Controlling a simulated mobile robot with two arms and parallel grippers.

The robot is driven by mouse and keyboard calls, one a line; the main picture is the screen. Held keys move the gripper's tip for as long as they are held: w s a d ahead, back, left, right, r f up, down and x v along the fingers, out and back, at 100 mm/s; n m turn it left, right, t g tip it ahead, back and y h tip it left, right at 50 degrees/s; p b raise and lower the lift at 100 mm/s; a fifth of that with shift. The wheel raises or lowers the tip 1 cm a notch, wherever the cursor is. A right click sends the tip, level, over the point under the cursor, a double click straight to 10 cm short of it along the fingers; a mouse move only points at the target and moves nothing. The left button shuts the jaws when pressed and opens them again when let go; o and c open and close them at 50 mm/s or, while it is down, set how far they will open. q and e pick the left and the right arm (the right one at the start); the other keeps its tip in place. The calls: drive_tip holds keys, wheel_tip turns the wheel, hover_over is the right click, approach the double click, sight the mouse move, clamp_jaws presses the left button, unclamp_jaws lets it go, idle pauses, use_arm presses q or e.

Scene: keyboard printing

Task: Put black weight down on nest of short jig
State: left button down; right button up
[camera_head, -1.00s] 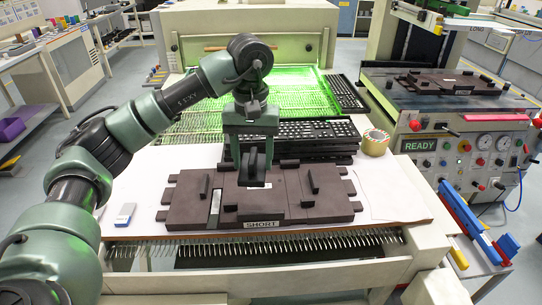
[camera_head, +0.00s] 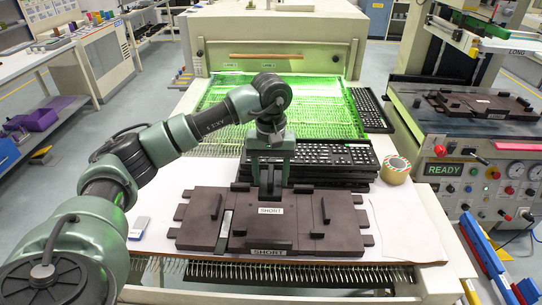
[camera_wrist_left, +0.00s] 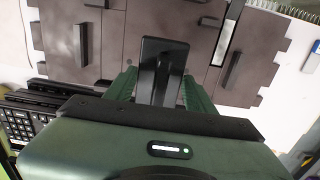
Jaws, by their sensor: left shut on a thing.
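The black weight (camera_wrist_left: 162,72) is a dark block between the green fingers of my left gripper (camera_wrist_left: 158,92) in the wrist view. In the head view my left gripper (camera_head: 270,182) points down over the back middle of the short jig (camera_head: 200,215), shut on the weight. The jig is a dark brown plate with raised bars and two white SHORT labels, one in its middle and one at its front edge. I cannot tell whether the weight touches the jig. The nest is not clearly visible. My right gripper is not in view.
Stacked black keyboards (camera_head: 335,160) lie right behind the jig, with a tape roll (camera_head: 396,170) to their right. Another brown jig (camera_head: 480,103) sits on the READY machine at right.

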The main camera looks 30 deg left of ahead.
use_arm(q)
wheel_tip(320, 180, down, 8)
drive_tip(key=shift+f+p, duration=0.2)
drive_tip(key=shift+p, duration=0.5)
drive_tip(key=shift+f, duration=0.2)
drive_tip(key=shift+f, duration=0.15)
drive_tip(key=c, duration=0.5)
unclamp_jaws()
drive_tip(key=shift+s, duration=0.1)
